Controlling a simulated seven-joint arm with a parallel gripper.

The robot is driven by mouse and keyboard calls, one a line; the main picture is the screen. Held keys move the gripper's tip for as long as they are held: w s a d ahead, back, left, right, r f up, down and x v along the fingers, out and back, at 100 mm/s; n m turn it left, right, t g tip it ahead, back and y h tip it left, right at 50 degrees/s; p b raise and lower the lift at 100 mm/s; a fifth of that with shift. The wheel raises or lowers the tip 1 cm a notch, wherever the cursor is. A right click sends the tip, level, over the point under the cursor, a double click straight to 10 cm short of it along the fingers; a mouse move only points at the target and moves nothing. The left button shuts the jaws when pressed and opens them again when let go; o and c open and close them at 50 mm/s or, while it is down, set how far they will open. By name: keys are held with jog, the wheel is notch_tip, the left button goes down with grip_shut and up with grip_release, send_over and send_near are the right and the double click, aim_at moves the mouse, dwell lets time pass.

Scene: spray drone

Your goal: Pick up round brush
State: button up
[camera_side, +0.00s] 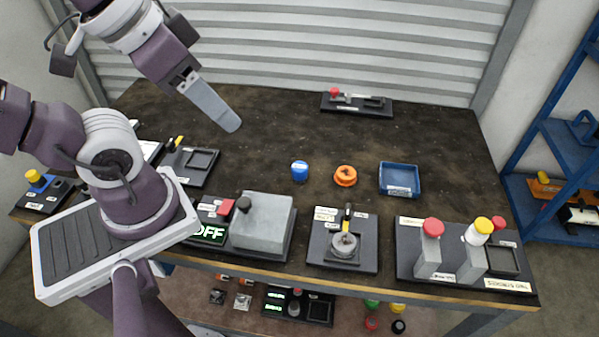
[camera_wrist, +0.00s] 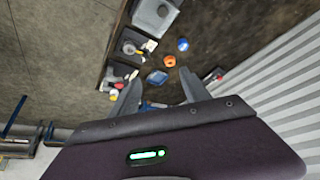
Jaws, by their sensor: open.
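A round grey piece with a black and yellow handle (camera_side: 344,243), which looks like the round brush, sits on a dark square stand (camera_side: 369,258) at the front middle of the table. It also shows small in the wrist view (camera_wrist: 130,48); its bristles cannot be made out. My gripper (camera_side: 230,122) is high above the table's back left, well away from the brush. In the side view its fingers overlap edge-on. The wrist view shows my gripper (camera_wrist: 159,77) with its two fingers wide apart and nothing between them.
A grey box (camera_side: 262,222) stands left of the brush stand. Blue cap (camera_side: 300,171), orange ring (camera_side: 345,176) and blue tray (camera_side: 399,179) lie behind it. Red-topped (camera_side: 431,245) and yellow-topped (camera_side: 474,250) posts stand right. A red-knobbed fixture (camera_side: 356,103) is at the back.

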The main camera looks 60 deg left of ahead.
jog(key=shift+o, duration=0.4)
jog(key=shift+o, duration=0.6)
